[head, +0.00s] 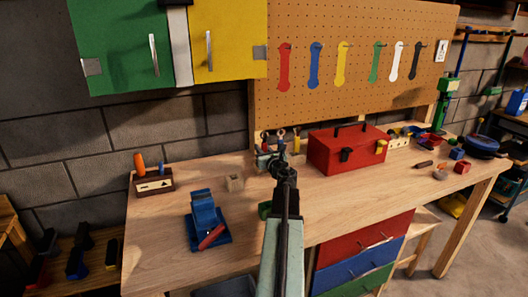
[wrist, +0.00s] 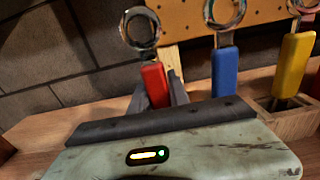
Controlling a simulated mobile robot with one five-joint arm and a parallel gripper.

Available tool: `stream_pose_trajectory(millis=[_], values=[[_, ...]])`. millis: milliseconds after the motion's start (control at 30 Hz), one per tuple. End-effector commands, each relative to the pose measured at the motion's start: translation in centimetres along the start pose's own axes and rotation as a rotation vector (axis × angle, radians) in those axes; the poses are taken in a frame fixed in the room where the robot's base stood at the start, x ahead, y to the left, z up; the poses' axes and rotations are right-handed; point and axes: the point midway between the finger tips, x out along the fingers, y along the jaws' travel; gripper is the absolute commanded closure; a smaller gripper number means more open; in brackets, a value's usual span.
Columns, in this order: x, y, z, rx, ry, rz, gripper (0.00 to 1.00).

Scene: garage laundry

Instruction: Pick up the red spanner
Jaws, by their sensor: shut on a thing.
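The red spanner (wrist: 154,84) has a red handle and a shiny ring head, and stands upright with a slight tilt in the wrist view. My gripper (wrist: 160,98) is shut on the lower part of its red handle, one finger at each side. The handle's lower end is hidden behind the gripper body, so I cannot tell whether it still sits in the wooden holder (wrist: 284,112). In the head view my gripper (head: 271,160) is at the back of the workbench, with the red spanner (head: 265,143) showing small at its tip.
A blue spanner (wrist: 226,70) and a yellow spanner (wrist: 293,62) stand just right of the red one. A pegboard (head: 330,100) rises behind.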

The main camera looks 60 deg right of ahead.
Motion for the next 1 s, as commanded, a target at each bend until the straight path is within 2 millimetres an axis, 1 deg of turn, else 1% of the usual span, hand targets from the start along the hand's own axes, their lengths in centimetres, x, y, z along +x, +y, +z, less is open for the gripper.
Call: stream_pose_trajectory(millis=[167, 267, 467, 667, 767, 800, 900, 1000], values=[[0.0, -0.1, 0.6, 0.000, 0.000, -0.001, 1.00], [0.0, -0.1, 1.4, 0.000, 0.000, -0.001, 1.00], [0.0, -0.1, 4.1, 0.000, 0.000, -0.002, 1.00], [0.0, -0.1, 8.2, 0.000, 0.000, -0.002, 1.00], [0.0, -0.1, 10.7, 0.000, 0.000, -0.002, 1.00], [0.0, -0.1, 11.9, 0.000, 0.000, -0.002, 1.00], [0.0, -0.1, 14.8, 0.000, 0.000, -0.002, 1.00], [0.0, -0.1, 16.9, 0.000, 0.000, -0.002, 1.00]])
